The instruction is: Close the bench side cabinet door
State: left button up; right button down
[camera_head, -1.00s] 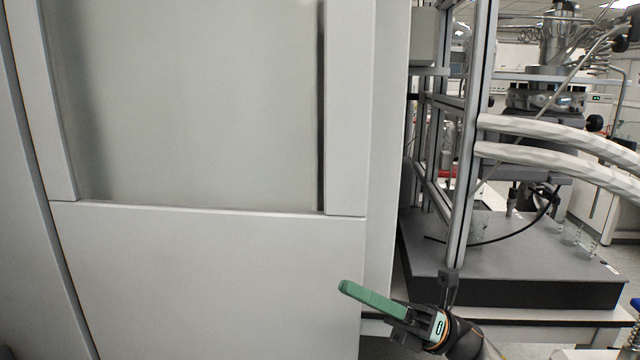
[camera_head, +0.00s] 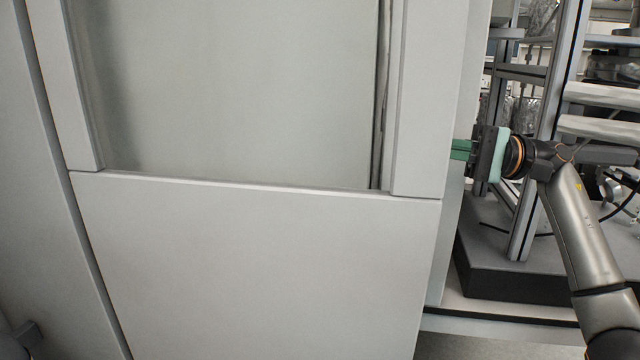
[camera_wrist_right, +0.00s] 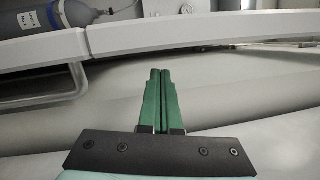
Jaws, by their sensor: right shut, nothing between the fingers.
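A large pale grey cabinet front with a framed glass window (camera_head: 230,90) and a plain lower panel (camera_head: 260,270) fills the left and middle of the head view. I cannot tell for sure which panel is the bench side cabinet door or how far it stands open. My right gripper (camera_head: 456,149) is at the front's right edge, beside the window frame; its green fingertips end at that edge, and contact cannot be told. In the right wrist view, the green fingers (camera_wrist_right: 160,82) are shut together and empty, pointing toward a long pale rail (camera_wrist_right: 190,32). My left gripper is not in view.
Right of the cabinet front, a metal frame (camera_head: 545,130) stands on a dark base block (camera_head: 500,265) on a bench, close to my right arm. Pale hoses (camera_head: 600,128) run at the far right. A grey cylinder (camera_wrist_right: 50,18) lies beyond the rail in the wrist view.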

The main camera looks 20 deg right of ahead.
aim_at(345, 163)
jog(key=w+a+n, duration=0.1)
jog(key=a, duration=0.2)
jog(key=a+f+g+p, duration=0.1)
jog(key=a, duration=0.2)
jog(key=w+a+f+n+h, duration=0.1)
jog(key=a, duration=0.2)
jog(key=shift+w+a+f+n, duration=0.15)
jog(key=shift+w+f+n, duration=0.05)
jog(key=shift+w+n, duration=0.1)
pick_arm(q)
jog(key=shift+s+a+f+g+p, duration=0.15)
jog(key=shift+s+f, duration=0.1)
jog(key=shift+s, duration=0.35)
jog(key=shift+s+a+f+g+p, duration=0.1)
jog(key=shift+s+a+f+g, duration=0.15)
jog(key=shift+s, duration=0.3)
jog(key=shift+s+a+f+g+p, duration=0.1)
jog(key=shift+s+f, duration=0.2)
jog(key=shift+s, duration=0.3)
pick_arm(e)
jog(key=shift+w+a, duration=0.25)
jog(key=shift+a, duration=0.45)
jog(key=shift+s+a, duration=0.1)
